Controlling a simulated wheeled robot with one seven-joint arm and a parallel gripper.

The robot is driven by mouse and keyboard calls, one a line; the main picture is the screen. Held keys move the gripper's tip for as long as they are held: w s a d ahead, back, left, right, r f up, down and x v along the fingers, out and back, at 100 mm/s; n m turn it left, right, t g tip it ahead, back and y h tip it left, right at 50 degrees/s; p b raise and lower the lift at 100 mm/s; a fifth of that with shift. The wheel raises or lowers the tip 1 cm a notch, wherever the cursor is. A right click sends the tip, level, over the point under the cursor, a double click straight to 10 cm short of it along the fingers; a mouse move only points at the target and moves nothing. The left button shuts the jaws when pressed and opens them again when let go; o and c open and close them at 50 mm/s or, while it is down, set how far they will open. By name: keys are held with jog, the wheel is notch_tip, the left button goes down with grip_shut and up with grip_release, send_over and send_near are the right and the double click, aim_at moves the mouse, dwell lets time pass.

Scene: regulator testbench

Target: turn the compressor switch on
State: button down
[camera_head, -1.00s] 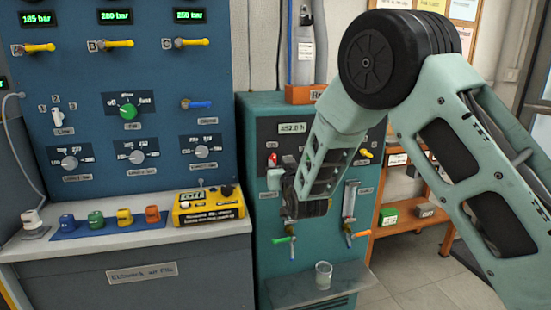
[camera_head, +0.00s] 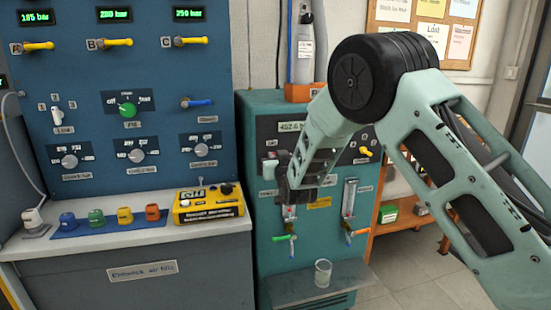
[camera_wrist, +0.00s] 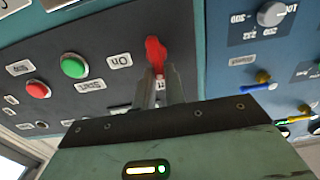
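The compressor is the teal cabinet (camera_head: 262,215) with a dark panel, right of the blue testbench. In the wrist view its red switch lever (camera_wrist: 155,52) stands just beyond my fingertips, beside a label reading "On". My gripper (camera_wrist: 161,78) is at the lever, its two fingers close together with a narrow gap. The lever's lower end lies at or between the tips; I cannot tell whether they grip it. In the head view my gripper (camera_head: 272,165) is at the panel's left side and hides the switch.
A green button (camera_wrist: 74,66) and a red button (camera_wrist: 38,90) sit on the same panel. Below my gripper are a green-handled valve (camera_head: 285,238) and a glass (camera_head: 323,273) on a shelf. A yellow device (camera_head: 208,207) lies on the bench to the left.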

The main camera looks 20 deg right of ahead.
jog(key=shift+d+f+m+b, duration=0.1)
jog(key=shift+m+b, duration=0.2)
jog(key=shift+b, duration=0.1)
jog(key=shift+d+f+m+b, duration=0.3)
jog(key=shift+m+b, duration=2.55)
jog(key=shift+b, duration=0.35)
jog(key=shift+d+f+m+b, duration=0.3)
jog(key=shift+f+m+b, duration=0.05)
jog(key=shift+m+b, duration=2.7)
jog(key=shift+d+f+m+b, duration=0.3)
jog(key=shift+m+b, duration=2.4)
jog(key=shift+b, duration=0.6)
jog(key=c, duration=1.5)
grip_release()
jog(key=shift+o, duration=0.2)
jog(key=shift+s, duration=0.1)
